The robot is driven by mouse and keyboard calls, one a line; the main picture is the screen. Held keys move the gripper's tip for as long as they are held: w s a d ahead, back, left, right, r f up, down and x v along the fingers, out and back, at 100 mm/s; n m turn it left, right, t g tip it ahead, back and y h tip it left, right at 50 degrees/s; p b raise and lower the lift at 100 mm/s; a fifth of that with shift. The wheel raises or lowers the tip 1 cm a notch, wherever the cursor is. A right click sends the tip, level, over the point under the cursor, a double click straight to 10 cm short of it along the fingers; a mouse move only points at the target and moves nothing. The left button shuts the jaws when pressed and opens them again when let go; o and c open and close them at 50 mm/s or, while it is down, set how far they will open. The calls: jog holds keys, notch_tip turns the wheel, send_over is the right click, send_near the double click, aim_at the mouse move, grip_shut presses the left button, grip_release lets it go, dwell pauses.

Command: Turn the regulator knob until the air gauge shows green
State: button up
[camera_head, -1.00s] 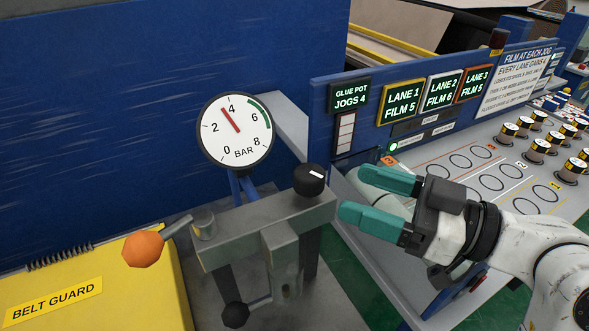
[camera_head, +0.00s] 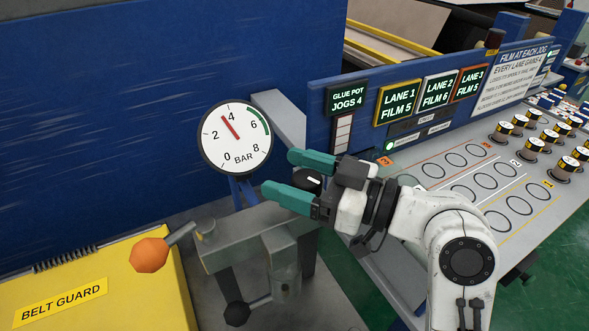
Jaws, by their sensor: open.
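The round white air gauge (camera_head: 236,145) faces me, marked in BAR from 0 to 8. Its red needle (camera_head: 230,127) points just short of 4. The green arc (camera_head: 262,118) lies on the upper right of the dial, around 6, and the needle is outside it. The black regulator knob (camera_head: 312,181) sits on the grey bracket, partly hidden by my gripper. My gripper (camera_head: 279,172) is open, with its teal fingers pointing left. In the picture the knob shows between the fingers; I cannot tell whether they touch it or are above it.
A lever with an orange ball (camera_head: 149,255) stands left of the grey bracket (camera_head: 250,236), by the yellow belt guard (camera_head: 90,285). A black ball handle (camera_head: 237,314) hangs below. The blue lane panel (camera_head: 320,125) rises behind my gripper. Wrapped rolls (camera_head: 534,149) stand at right.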

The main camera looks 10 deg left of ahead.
jog(key=c, duration=1)
jog(key=shift+o, duration=0.2)
jog(key=shift+m+t, duration=0.4)
jog(key=shift+t, duration=0.2)
jog(key=m+t+h+p, duration=0.1)
jog(key=t, duration=0.1)
jog(key=m+t+h+p, duration=0.1)
jog(key=m+t+h, duration=0.1)
jog(key=shift+w+r+t, duration=0.1)
jog(key=shift+w+t, duration=0.1)
jog(key=shift+t, duration=0.1)
jog(key=m+t+h+p, duration=0.3)
jog(key=shift+w+d+h, duration=0.2)
jog(key=shift+d+h, duration=0.05)
jog(key=shift+h, duration=0.05)
jog(key=shift+w+d+m+t+h+p, duration=0.15)
jog(key=shift+m+t+h+p, duration=0.5)
jog(key=shift+m+h, duration=0.4)
jog(key=shift+h, duration=0.25)
